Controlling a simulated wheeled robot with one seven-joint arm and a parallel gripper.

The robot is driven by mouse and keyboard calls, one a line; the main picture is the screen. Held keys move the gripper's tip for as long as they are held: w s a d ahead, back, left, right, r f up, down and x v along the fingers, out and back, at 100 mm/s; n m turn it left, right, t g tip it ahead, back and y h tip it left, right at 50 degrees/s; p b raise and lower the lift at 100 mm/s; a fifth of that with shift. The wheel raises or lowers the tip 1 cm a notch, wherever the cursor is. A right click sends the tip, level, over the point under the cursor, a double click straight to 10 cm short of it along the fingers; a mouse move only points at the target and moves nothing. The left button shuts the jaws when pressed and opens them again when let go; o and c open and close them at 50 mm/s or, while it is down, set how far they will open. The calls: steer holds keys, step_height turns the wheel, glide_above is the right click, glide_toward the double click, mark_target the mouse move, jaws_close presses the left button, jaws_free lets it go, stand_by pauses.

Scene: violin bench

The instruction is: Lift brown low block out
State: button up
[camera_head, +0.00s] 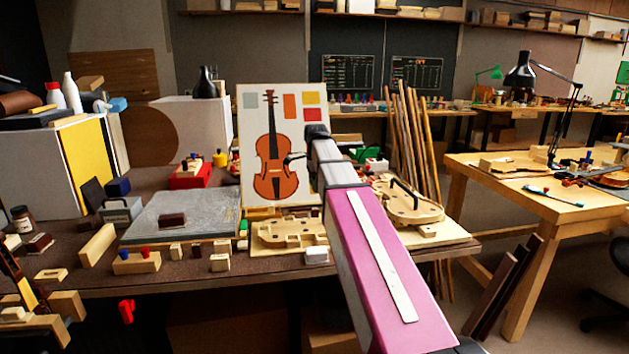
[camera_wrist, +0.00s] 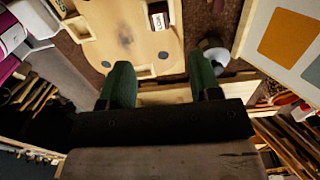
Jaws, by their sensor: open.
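In the wrist view a small dark brown block (camera_wrist: 158,17) with a pale label-like patch sits at the edge of a pale wooden board (camera_wrist: 125,35), near the top of the picture. My gripper (camera_wrist: 161,82) shows as two green fingers, wide apart and empty, with the block beyond their tips. In the head view a low dark brown block (camera_head: 172,220) lies on a grey slab (camera_head: 185,205), and another dark brown block (camera_head: 40,243) lies at the far left. I cannot tell which matches the wrist view. My gripper is not clearly visible in the head view, with my arm in front.
A pale violin form (camera_head: 405,205) lies right of my arm. Several small wooden blocks line the bench front.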

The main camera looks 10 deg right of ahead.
mark_target(316, 209)
step_height(316, 209, down, 10)
steer(key=shift+f, duration=0.2)
stand_by(0.3)
steer(key=shift+c, duration=0.3)
steer(key=c, duration=0.9)
